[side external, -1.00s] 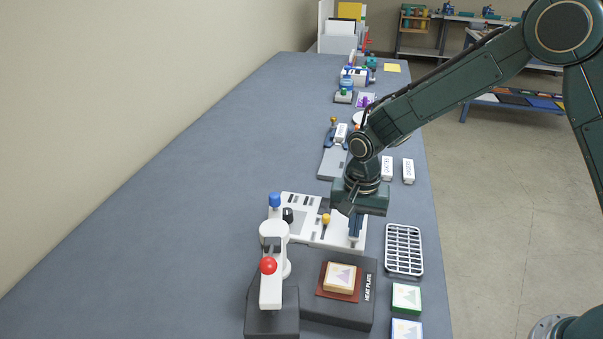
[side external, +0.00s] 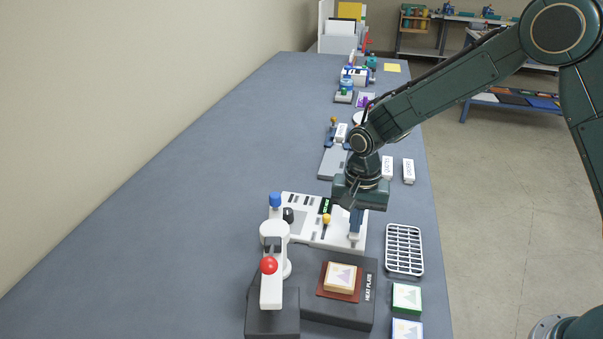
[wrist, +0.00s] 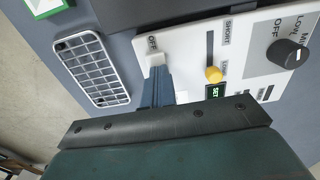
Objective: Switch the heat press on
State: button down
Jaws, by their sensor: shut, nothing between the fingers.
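The heat press has a white arm (side external: 271,291) with a red ball handle (side external: 268,265), over a dark heat plate (side external: 340,314). Its white control panel (side external: 300,232) lies behind it. A white switch (wrist: 156,59) sits on the panel beside the OFF label, at the tip of my fingers in the wrist view. My gripper (side external: 355,226) is shut and empty, pointing down over the panel's right end, just above the switch; I cannot tell if they touch. A small display (wrist: 216,91) is lit green and reads SET; it also shows in the side view (side external: 325,205).
A yellow slider (wrist: 213,74) and a black knob (wrist: 287,53) are on the panel. A framed tile (side external: 340,278) lies on the plate. A wire rack (side external: 404,250) and two tiles lie at the right edge. The table's left side is clear.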

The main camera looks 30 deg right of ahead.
notch_tip(320, 180, up, 14)
dwell(0.7)
jog(key=shift+s+a+r, duration=0.1)
jog(key=shift+s+a, duration=0.25)
jog(key=shift+s, duration=0.1)
dwell(0.3)
notch_tip(320, 180, down, 14)
dwell(0.8)
